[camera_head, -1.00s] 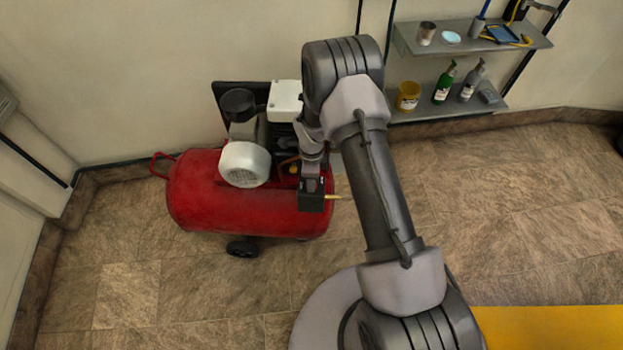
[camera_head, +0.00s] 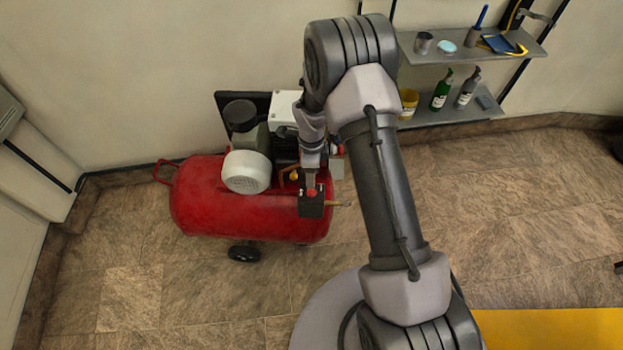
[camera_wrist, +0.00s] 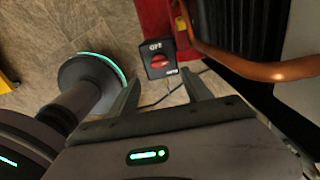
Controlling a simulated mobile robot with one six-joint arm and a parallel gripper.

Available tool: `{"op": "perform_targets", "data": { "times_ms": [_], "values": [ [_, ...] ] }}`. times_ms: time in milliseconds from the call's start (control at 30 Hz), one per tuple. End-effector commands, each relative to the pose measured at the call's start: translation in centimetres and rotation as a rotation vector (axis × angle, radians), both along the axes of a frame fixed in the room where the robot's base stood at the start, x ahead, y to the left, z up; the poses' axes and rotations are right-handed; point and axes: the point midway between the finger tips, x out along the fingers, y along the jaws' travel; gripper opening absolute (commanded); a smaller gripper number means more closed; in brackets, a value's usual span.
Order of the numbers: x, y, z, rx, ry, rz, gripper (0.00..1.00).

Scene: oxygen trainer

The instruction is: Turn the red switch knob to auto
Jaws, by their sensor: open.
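The red switch knob (camera_wrist: 158,61) sits on a black switch box (camera_wrist: 154,45) marked "OFF" in the wrist view. In the head view the red knob (camera_head: 311,192) shows on top of the black box (camera_head: 312,209), at the right end of the red compressor tank (camera_head: 215,207). My gripper (camera_wrist: 160,88) is open, its two fingers apart with nothing between them. In the wrist view the knob lies just beyond the fingertips, between their lines. In the head view my gripper (camera_head: 312,180) is above and close to the knob; whether they touch cannot be told.
A copper pipe (camera_wrist: 265,70) and the black finned part (camera_wrist: 238,25) of the compressor stand close on the right in the wrist view. A white motor (camera_head: 246,172) is left of my gripper. Wall shelves (camera_head: 470,47) hold bottles and cups.

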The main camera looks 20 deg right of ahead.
Motion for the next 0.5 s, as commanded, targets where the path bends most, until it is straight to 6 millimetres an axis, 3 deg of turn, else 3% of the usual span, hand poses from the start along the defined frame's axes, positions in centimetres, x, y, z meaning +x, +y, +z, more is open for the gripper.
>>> {"op": "perform_targets", "data": {
  "times_ms": [33, 200, 333, 500],
  "values": [
    [0.0, 0.0, 2.3, 0.0, -0.002, 0.0, 0.58],
    [0.0, 0.0, 6.6, 0.0, -0.001, 0.001, 0.58],
    [-0.1, 0.0, 8.3, 0.0, 0.001, 0.0, 0.58],
    [-0.1, 0.0, 8.7, 0.0, 0.001, 0.0, 0.58]
  ]
}}
